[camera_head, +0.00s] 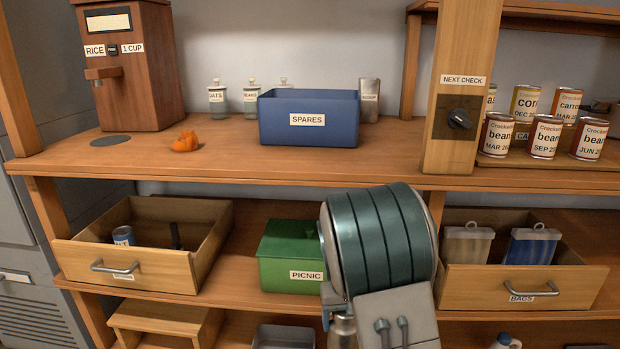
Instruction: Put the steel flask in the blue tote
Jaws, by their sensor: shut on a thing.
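The blue tote (277,123), labelled SPARES, stands upright on the upper shelf, left of centre. Its open top shows, but its floor is hidden. My gripper (334,298) is low in the picture, below the upper shelf and right of the green PICNIC box, mostly hidden by my own arm. It appears shut on the steel flask (342,327), whose pale metal neck and shoulder show at the bottom edge. The flask's lower part is out of frame, and the finger contact is hidden. The flask is below the tote and apart from it.
Small jars (217,97) and a steel tin (369,100) stand around the tote. An orange lump (186,142) lies left of it. A post (455,90) and several cans (497,135) are right. Open drawers (150,268) flank the green box (285,273). Shelf space before the tote is clear.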

